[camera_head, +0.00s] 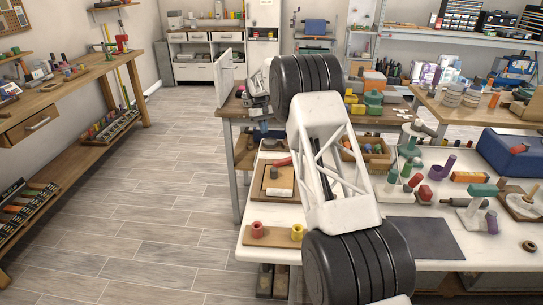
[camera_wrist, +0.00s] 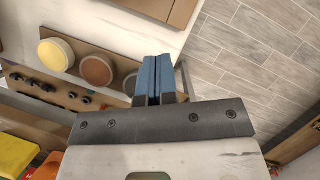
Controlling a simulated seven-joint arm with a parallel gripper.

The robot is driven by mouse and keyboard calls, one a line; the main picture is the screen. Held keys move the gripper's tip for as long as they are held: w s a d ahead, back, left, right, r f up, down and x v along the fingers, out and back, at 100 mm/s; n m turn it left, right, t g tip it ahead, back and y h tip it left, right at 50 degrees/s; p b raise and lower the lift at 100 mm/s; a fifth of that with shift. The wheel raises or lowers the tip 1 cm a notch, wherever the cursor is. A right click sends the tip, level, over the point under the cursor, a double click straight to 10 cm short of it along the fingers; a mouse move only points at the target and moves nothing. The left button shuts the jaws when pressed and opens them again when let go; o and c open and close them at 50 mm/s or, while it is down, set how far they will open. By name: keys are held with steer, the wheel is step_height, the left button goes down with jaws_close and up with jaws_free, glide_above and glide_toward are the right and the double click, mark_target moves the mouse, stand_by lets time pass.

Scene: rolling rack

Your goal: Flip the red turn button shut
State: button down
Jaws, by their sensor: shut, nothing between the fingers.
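My gripper (camera_wrist: 152,80) shows in the wrist view with its two blue fingers together and nothing between them. In the head view my arm reaches over the white-topped table to its far left corner, and the wrist hangs there. A red elongated piece (camera_head: 282,162) lies over a brown board (camera_head: 279,191) at the left of that table, below my wrist in the picture. It may be the red turn button, but it is too small to be sure.
In the wrist view a cream disc (camera_wrist: 56,54) and a brown disc (camera_wrist: 97,71) sit in a row on a wooden board, left of the fingers.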

mark_target(274, 163)
steer(key=shift+f, duration=0.15)
steer(key=x, duration=0.9)
steer(key=shift+s+d+f, duration=0.15)
steer(key=shift+s+d, duration=0.2)
steer(key=shift+s, duration=0.25)
steer(key=shift+s+d+f, duration=0.15)
steer(key=shift+s+d, duration=0.2)
steer(key=shift+s, duration=0.25)
steer(key=shift+s+d, duration=0.4)
steer(key=shift+s, duration=0.3)
steer(key=shift+s, duration=0.1)
steer(key=shift+s+d+n+t+h, duration=0.2)
steer(key=shift+s+n, duration=0.2)
steer(key=shift+n, duration=0.25)
steer(key=shift+s+d+n+t+h, duration=0.1)
steer(key=shift+s+n+h, duration=0.1)
steer(key=shift+s+n, duration=0.35)
steer(key=shift+s+d+f+n, duration=0.15)
steer(key=shift+s+n, duration=0.25)
steer(key=shift+n, duration=0.5)
